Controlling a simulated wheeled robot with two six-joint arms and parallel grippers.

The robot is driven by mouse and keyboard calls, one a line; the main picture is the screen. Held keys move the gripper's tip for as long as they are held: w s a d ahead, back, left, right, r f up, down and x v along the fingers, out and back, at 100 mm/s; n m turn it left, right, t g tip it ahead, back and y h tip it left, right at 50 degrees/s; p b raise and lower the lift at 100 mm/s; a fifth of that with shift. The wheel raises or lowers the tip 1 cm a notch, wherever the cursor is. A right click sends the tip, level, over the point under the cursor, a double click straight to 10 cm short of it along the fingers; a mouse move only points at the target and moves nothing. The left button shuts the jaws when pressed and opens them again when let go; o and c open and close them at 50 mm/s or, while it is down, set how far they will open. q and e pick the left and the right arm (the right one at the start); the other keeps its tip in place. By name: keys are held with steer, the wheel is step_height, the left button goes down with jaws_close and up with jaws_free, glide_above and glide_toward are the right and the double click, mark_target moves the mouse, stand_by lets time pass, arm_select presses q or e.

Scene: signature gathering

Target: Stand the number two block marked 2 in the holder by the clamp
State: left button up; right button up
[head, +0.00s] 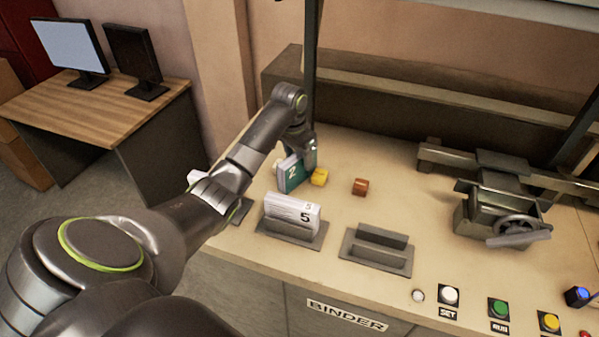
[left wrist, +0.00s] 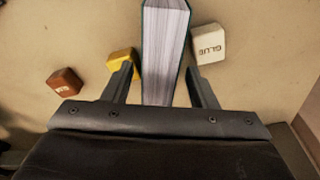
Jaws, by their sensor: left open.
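The number two block (head: 291,173), a green book-like block marked 2, stands upright on the bench. In the left wrist view its page edge and green covers (left wrist: 166,45) show between my fingers. My left gripper (head: 303,154) is open, with one finger on each side of the block; it also shows in the left wrist view (left wrist: 162,88). I cannot tell whether the fingers touch it. The grey holder nearer the clamp (head: 498,205) is empty; this holder (head: 377,250) sits left of the clamp. My right gripper is out of view.
A white block marked 5 (head: 292,208) stands in another holder (head: 291,233). A yellow cube (head: 319,177) and a brown piece (head: 360,187) lie near the green block. A white GLUE block (left wrist: 208,43) is beside it. Buttons (head: 449,295) line the front edge.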

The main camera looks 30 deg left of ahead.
arm_select(q)
steer(key=shift+s, duration=0.25)
steer(key=shift+w, duration=0.1)
jaws_close()
